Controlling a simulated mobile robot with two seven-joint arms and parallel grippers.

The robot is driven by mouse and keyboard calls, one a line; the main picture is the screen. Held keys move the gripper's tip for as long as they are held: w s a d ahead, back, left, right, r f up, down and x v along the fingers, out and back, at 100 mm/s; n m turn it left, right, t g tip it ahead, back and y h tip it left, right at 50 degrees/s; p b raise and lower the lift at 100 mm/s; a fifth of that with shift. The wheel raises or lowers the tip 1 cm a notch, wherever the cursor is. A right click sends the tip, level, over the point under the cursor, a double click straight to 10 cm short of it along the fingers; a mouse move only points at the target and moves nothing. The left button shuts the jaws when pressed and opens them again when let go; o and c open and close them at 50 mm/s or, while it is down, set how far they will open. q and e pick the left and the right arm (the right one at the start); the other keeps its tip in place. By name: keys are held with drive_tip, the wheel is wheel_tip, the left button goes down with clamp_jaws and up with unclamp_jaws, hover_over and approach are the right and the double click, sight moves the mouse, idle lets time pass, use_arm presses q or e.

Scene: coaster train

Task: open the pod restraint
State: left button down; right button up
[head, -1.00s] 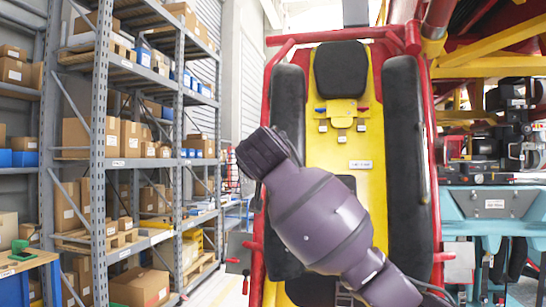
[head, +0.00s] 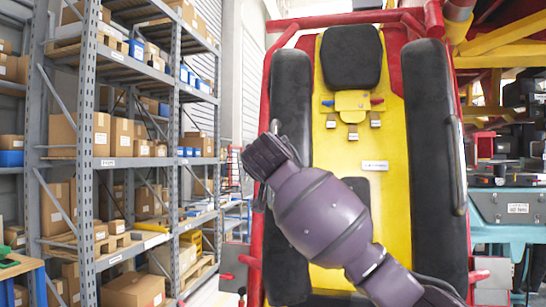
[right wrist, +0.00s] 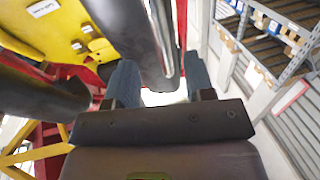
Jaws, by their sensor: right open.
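The pod fills the middle of the head view: a red tubular frame (head: 268,85), a yellow back panel (head: 388,205) and a black headrest (head: 351,57). Long black padded side bars stand left (head: 290,95) and right (head: 432,150); I cannot tell whether these are the restraint. My purple right arm crosses the pod to the left bar; its fingers are hidden in the head view. In the right wrist view, my right gripper (right wrist: 161,72) has blue fingers spread apart, with a black padded bar (right wrist: 128,30) and its metal rail (right wrist: 163,35) between or just beyond them. Contact is unclear.
Grey shelving (head: 90,120) with cardboard boxes stands at the left, with an aisle between it and the pod. Yellow beams (head: 505,55) and teal machinery (head: 510,207) crowd the right side. Small blocks and a white label (head: 375,165) sit on the yellow panel.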

drive_tip(key=w, duration=0.2)
drive_tip(key=w+p, duration=0.1)
drive_tip(key=w, duration=0.3)
drive_tip(key=shift+w+d+p, duration=0.35)
drive_tip(key=shift+w+d, duration=0.05)
drive_tip(key=shift+w, duration=0.5)
clamp_jaws()
